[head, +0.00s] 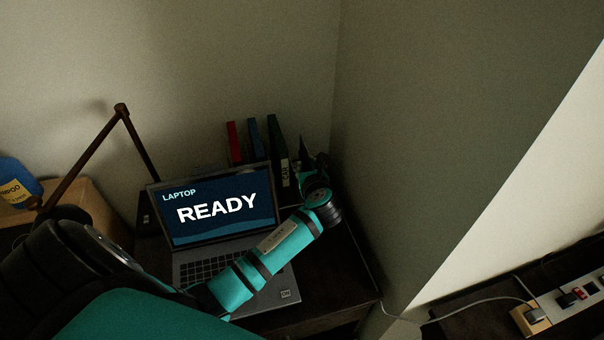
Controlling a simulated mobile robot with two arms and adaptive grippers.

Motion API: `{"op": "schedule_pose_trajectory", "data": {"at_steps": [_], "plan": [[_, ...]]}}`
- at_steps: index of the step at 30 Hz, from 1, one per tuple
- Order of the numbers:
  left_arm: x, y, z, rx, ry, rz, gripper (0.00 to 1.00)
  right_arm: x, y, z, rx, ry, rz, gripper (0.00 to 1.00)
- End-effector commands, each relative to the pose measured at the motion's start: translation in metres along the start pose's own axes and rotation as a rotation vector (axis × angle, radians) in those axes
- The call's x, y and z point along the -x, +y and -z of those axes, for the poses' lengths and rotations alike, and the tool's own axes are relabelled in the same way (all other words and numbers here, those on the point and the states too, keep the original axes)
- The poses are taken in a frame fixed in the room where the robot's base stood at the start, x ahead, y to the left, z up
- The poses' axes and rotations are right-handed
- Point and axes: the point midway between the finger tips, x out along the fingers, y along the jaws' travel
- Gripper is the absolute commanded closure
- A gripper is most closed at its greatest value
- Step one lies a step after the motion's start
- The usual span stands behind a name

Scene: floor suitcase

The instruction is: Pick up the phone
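I cannot make out a phone in the head view. My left arm reaches in from the lower left, across the laptop's keyboard. My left gripper (310,158) is at the right end of the desk, just right of the laptop screen and in front of the upright folders. Its dark fingers are small and seen from behind the wrist, so whether they are open or hold anything is unclear. The arm and wrist hide part of the desk top. My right gripper is not in view.
An open laptop (218,207) reading "READY" stands on the dark desk (335,278). Red, blue and green folders (278,150) stand behind it. A brown desk lamp (88,155) is at the left. A wall closes off the right; a power strip (580,293) lies beyond.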

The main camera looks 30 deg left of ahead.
Motion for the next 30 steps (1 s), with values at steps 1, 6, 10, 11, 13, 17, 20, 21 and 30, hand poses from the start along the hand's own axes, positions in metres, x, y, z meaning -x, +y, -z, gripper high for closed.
{"op": "schedule_pose_trajectory", "data": {"at_steps": [1, 6, 10, 11, 13, 17, 20, 21, 30], "plan": [[-0.007, 0.0, 0.0, -0.001, 0.0, -0.001, 0.82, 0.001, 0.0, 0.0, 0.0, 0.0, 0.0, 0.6], [-0.017, 0.0, 0.0, 0.0, 0.001, -0.001, 0.82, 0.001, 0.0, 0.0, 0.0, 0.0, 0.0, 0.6], [-0.03, 0.001, 0.0, 0.0, 0.001, -0.002, 0.82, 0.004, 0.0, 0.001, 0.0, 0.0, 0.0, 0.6], [-0.035, 0.001, 0.0, -0.001, 0.0, -0.001, 0.82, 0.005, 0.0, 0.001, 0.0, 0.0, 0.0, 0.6], [-0.045, 0.002, 0.002, -0.001, 0.001, -0.002, 0.82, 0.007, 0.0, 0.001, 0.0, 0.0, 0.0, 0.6], [-0.062, 0.001, 0.002, -0.001, -0.001, -0.002, 0.82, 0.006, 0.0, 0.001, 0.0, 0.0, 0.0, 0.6], [-0.067, 0.001, 0.003, 0.0, 0.0, 0.0, 0.82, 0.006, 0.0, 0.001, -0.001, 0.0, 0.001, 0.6], [-0.068, 0.001, 0.003, 0.0, 0.0, 0.001, 0.82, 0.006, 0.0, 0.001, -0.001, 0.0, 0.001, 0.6], [-0.067, 0.001, 0.003, 0.0, 0.0, 0.0, 0.97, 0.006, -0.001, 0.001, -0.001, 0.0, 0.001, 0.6]]}}
